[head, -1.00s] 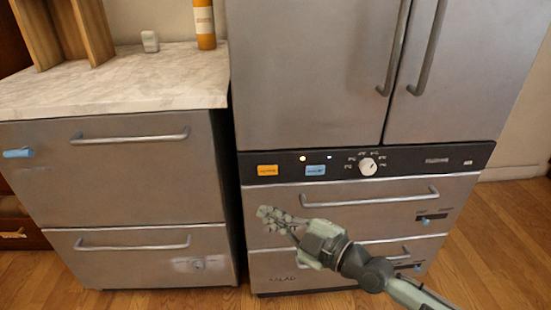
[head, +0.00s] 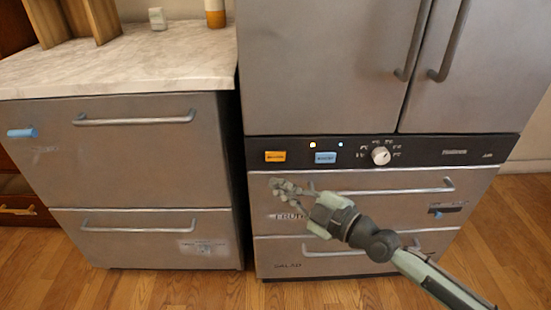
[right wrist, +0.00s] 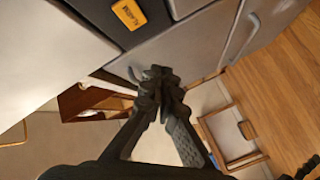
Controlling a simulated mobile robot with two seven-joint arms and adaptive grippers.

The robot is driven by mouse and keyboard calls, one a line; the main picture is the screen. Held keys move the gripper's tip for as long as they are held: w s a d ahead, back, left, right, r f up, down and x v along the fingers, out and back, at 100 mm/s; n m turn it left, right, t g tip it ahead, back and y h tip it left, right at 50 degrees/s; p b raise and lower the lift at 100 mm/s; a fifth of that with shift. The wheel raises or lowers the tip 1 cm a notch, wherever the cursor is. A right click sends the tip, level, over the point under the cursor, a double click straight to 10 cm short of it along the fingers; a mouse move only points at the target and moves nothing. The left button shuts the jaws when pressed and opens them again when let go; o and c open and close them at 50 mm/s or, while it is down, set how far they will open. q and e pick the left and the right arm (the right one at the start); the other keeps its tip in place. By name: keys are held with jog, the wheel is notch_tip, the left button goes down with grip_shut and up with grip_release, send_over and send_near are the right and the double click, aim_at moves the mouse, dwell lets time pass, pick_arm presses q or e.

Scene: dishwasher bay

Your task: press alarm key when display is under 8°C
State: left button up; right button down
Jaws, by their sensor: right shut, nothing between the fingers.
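The orange alarm key (head: 275,156) sits at the left end of the dark control panel (head: 420,150). It also shows at the top of the right wrist view (right wrist: 129,13), with alarm lettering. A small display (head: 488,154) seems to be at the panel's right end; its figures are too small to read. My right gripper (head: 277,186) is shut and empty. In the head view its fingertips are just below the alarm key, in front of the upper drawer; they look apart from the key. My left gripper is not in view.
A blue key (head: 325,157) and a white knob (head: 381,155) are right of the alarm key. A yellow lamp (head: 312,145) and a bluish lamp (head: 340,145) glow above. Drawer handles (head: 390,191) stick out below the panel. A marble-topped counter (head: 130,65) stands at left.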

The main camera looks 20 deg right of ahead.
aim_at(268, 158)
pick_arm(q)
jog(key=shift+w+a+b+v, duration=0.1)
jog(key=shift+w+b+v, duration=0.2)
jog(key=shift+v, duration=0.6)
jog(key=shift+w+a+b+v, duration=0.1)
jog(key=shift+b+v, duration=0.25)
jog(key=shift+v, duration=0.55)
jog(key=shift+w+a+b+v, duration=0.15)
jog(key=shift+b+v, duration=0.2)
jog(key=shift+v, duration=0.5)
pick_arm(e)
jog(key=shift+w+d, duration=0.3)
jog(key=shift+w, duration=0.8)
jog(key=shift+w+d, duration=0.35)
jog(key=shift+w, duration=0.7)
jog(key=shift+w+d, duration=0.3)
jog(key=shift+w, duration=0.8)
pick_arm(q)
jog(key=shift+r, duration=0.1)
pick_arm(e)
jog(key=shift+w+d+b, duration=0.1)
jog(key=shift+w+b, duration=0.2)
jog(key=shift+b, duration=0.1)
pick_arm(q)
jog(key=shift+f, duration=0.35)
pick_arm(e)
jog(key=shift+w, duration=0.1)
